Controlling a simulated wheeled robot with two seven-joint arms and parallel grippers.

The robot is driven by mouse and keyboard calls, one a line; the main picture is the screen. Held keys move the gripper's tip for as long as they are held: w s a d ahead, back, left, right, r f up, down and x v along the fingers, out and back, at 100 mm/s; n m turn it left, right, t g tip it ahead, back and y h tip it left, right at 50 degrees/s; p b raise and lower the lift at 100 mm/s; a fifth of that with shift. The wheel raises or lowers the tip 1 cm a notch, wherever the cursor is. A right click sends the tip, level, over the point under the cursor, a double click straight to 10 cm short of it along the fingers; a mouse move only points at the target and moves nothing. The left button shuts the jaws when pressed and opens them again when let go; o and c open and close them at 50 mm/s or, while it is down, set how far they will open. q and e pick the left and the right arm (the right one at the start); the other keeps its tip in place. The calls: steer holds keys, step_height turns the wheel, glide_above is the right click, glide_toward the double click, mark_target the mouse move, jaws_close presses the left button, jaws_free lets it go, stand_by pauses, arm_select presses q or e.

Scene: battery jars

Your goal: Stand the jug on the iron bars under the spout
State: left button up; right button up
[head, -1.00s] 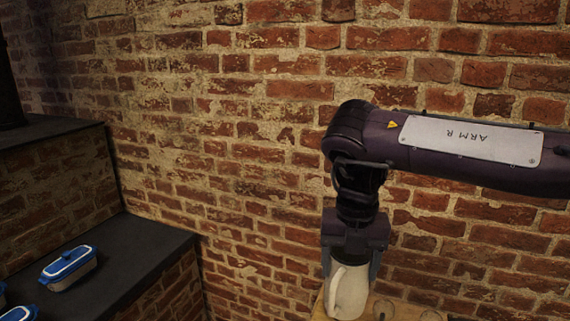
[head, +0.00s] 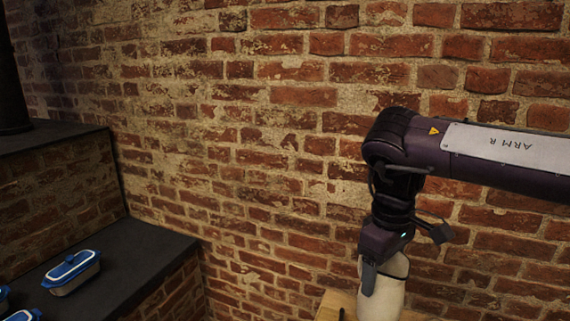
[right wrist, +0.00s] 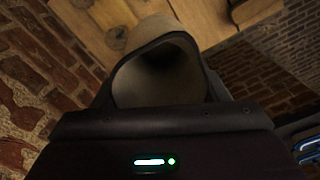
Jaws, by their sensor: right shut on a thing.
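A cream jug (head: 384,296) hangs upright, or nearly so, below my right gripper (head: 372,275) at the bottom of the head view. The gripper is shut on it near its top. The right wrist view looks into the jug's dark open mouth (right wrist: 160,72), between the gripper's fingers. The jug's base is cut off by the head view's lower edge, so I cannot tell whether it touches the wooden top below. Its handle does not show clearly. The iron bars and the spout are not in view. My left gripper is not in view.
A wooden top (head: 330,308) lies below the jug, against the brick wall (head: 270,150). A dark stepped ledge (head: 150,262) on the left bears blue-and-white lidded dishes (head: 72,271). A dark upright thing (head: 12,85) stands on its upper step. The ledge's right part is bare.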

steer(key=m, duration=0.2)
steer(key=d+m, duration=0.1)
steer(key=m, duration=0.5)
steer(key=shift+d, duration=0.25)
steer(key=shift+a, duration=0.1)
